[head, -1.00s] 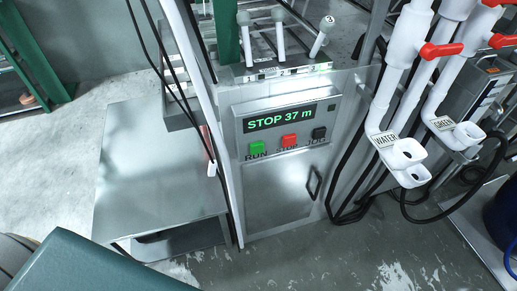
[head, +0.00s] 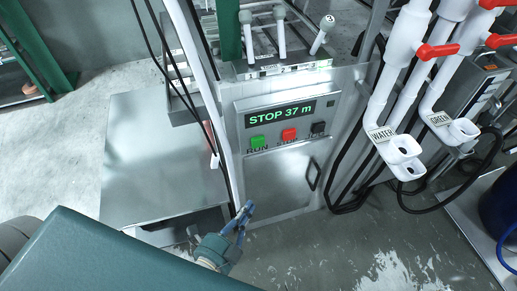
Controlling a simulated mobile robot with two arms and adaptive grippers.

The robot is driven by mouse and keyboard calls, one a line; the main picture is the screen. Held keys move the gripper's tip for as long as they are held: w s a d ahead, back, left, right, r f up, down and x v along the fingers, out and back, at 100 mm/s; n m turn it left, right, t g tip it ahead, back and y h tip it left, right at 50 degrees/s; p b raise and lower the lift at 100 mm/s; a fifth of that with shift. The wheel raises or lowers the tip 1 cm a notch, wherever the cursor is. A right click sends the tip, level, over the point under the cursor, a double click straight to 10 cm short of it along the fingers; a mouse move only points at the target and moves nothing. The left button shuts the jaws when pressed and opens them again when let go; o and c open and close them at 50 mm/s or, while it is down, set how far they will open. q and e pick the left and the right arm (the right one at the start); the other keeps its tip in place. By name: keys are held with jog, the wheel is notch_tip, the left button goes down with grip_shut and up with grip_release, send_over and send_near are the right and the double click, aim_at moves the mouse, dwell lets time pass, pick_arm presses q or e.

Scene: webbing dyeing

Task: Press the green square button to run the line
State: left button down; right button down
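The green square RUN button (head: 257,143) is on the grey control panel, at the left of a row of three. A red STOP button (head: 289,135) and a black JOG button (head: 319,129) sit to its right. The display (head: 281,114) above them reads "STOP 37 m" in green. My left gripper (head: 246,209) shows below the RUN button, in front of the lower cabinet, apart from the buttons. My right gripper is not in view.
A bare metal table (head: 160,160) stands left of the panel. Thin black cables and a pale post (head: 200,85) run just left of the buttons. White pipes with red valve handles (head: 437,51) and a WATER spout (head: 403,150) are at the right. Space before the panel is clear.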

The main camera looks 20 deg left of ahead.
pick_arm(q)
notch_tip(320, 180, up, 9)
jog(key=m+t, duration=0.2)
jog(key=shift+w+a+r+m, duration=0.15)
jog(key=shift+w+m, duration=0.15)
jog(key=shift+w, duration=0.05)
jog(key=p, duration=0.3)
send_near(258, 142)
jog(key=w+d, duration=0.4)
jog(key=d, duration=0.1)
jog(key=shift+w+a+f, duration=0.2)
jog(key=shift+w+a, duration=0.95)
jog(key=shift+w, duration=0.1)
